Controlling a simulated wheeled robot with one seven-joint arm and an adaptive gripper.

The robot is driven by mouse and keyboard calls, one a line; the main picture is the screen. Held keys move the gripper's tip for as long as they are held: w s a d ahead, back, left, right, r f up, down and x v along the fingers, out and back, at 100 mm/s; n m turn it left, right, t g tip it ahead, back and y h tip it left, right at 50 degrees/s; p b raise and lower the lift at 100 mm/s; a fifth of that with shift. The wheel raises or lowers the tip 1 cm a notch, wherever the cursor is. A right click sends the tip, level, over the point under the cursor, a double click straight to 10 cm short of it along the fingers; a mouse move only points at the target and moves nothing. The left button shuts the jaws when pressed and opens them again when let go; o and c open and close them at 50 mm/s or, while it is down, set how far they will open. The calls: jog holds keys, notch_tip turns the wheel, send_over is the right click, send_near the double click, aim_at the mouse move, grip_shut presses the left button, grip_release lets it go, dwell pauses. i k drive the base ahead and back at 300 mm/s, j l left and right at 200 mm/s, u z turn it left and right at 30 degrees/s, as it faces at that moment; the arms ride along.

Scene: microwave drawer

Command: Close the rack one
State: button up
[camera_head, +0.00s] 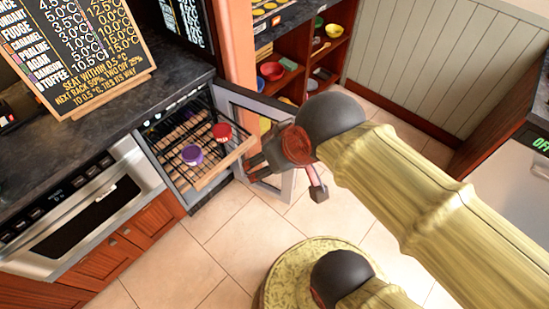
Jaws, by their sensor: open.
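A wire rack with a wooden front strip (226,164) is pulled out of a small open cabinet (160,128) under the dark counter. A purple-lidded jar (192,154) and a red-lidded jar (222,132) stand on it. I cannot read a number on the rack. My gripper (288,176) is open and empty, to the right of the rack's front, overlapping the open glass door in the picture. One finger is near the rack's right end; I cannot tell if it touches. The other points down to the right.
The cabinet's framed glass door (262,105) stands open on the right, partly hidden by my arm. A stainless oven (80,208) is to the left. A chalkboard (75,45) stands on the counter (178,72). Shelves with bowls (272,71) are behind. Tiled floor (215,235) in front is clear.

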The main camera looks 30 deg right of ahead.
aim_at(221, 166)
jog(key=j+z, duration=0.15)
jog(key=j, duration=0.2)
jog(key=k+j+z, duration=0.15)
jog(key=j, duration=0.2)
jog(key=k+j+z, duration=0.15)
jog(key=j, duration=0.2)
jog(key=j+z, duration=0.15)
jog(key=j, duration=0.2)
jog(key=k, duration=0.05)
